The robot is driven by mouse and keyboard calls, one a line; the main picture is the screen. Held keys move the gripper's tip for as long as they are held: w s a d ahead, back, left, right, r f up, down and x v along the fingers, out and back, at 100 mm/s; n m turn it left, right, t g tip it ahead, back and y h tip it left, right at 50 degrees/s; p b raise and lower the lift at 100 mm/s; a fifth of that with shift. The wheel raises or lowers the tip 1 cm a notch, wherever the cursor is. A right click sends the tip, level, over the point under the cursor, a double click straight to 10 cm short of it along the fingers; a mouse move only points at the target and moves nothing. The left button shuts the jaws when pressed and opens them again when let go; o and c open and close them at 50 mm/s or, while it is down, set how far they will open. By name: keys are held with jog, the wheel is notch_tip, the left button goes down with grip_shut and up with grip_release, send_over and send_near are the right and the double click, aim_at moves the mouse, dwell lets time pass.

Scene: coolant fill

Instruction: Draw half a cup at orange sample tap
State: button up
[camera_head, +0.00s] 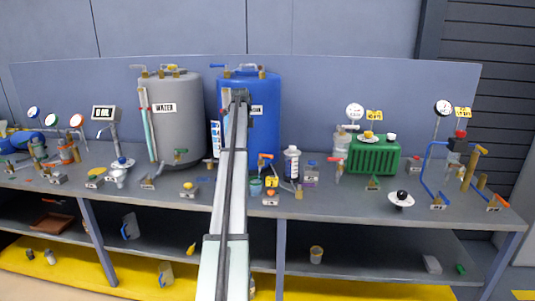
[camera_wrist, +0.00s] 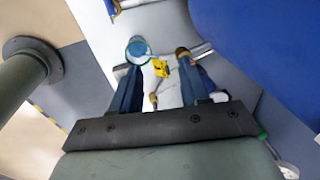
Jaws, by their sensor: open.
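My gripper (camera_wrist: 160,76) is open in the wrist view, its two blue fingers pointing down at the bench. A teal-rimmed cup-like round thing (camera_wrist: 138,48) with a blue inside lies just beyond the left fingertip. I cannot tell whether they touch. In the head view a teal cup (camera_head: 256,187) stands at the foot of the blue tank, right of my arm. A small orange-topped fitting (camera_head: 271,182) is beside it; I cannot tell whether this is the orange sample tap. My fingers are hidden behind my arm in the head view.
A yellow tag (camera_wrist: 160,68) and a brass fitting with a metal pipe (camera_wrist: 182,52) lie close around the fingers. The blue tank (camera_head: 268,112) and grey tank (camera_head: 180,125) stand behind. A white bottle (camera_head: 292,163) is right of the blue tank.

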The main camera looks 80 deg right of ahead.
jog(key=s+d+r+m, duration=0.25)
jog(key=s+r, duration=0.25)
jog(key=s, duration=0.4)
jog(key=d+f, duration=0.1)
jog(key=f, duration=0.3)
jog(key=d+f, duration=0.1)
jog(key=f, duration=0.4)
jog(key=d+f, duration=0.1)
jog(key=f, duration=0.3)
jog(key=shift+s+d+f, duration=0.1)
jog(key=shift+s+f, duration=0.15)
jog(key=shift+f, duration=0.15)
grip_shut()
